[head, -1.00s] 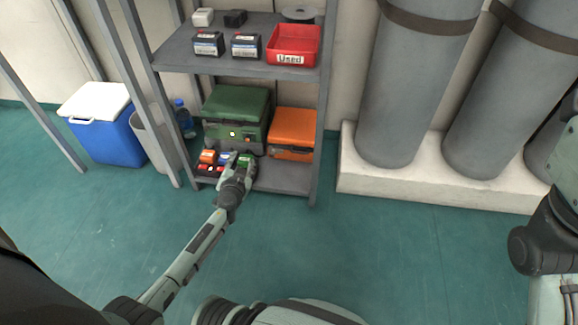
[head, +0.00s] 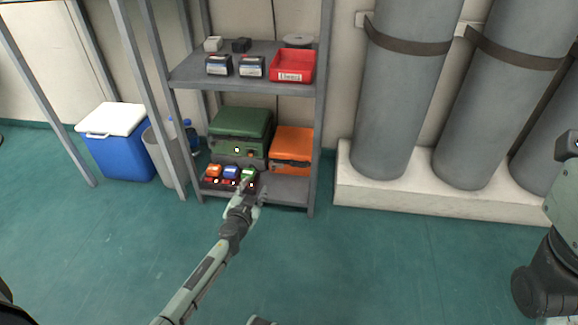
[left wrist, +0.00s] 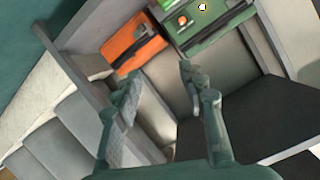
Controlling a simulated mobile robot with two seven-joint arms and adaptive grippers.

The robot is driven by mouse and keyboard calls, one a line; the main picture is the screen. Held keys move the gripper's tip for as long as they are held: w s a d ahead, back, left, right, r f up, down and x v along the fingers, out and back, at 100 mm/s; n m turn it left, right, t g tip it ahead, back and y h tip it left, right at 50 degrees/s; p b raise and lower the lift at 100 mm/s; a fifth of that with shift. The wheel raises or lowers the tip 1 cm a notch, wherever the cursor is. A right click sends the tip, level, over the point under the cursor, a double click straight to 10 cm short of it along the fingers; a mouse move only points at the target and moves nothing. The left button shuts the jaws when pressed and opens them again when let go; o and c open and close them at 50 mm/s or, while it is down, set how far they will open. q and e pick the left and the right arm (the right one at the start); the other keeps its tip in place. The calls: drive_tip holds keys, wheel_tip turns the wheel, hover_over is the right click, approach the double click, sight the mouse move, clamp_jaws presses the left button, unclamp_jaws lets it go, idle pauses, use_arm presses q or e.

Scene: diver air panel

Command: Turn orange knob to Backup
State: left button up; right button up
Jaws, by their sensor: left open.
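The green case (head: 240,136) stands on the lower shelf, its front panel facing me. In the left wrist view a small round orange knob (left wrist: 182,20) shows on the front of the green case (left wrist: 213,26), near a bright round spot. My left gripper (head: 247,188) is in front of the lower shelf, below and apart from the case. In the left wrist view its two fingers (left wrist: 158,85) are spread and empty. My right gripper is not clearly seen.
An orange case (head: 291,144) stands right of the green case. A shelf post (head: 315,120) is at right. A red bin (head: 292,66) is above. Floor (head: 380,260) is clear.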

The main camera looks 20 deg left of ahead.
use_arm(q)
drive_tip(key=w+d+r+m+t+h, duration=0.2)
drive_tip(key=d+r+t+h, duration=0.1)
drive_tip(key=d+r, duration=0.7)
wheel_tip(320, 180, up, 2)
drive_tip(key=shift+w+d+r+h, duration=0.15)
drive_tip(key=shift+d+r+h, duration=0.15)
drive_tip(key=shift+h, duration=0.6)
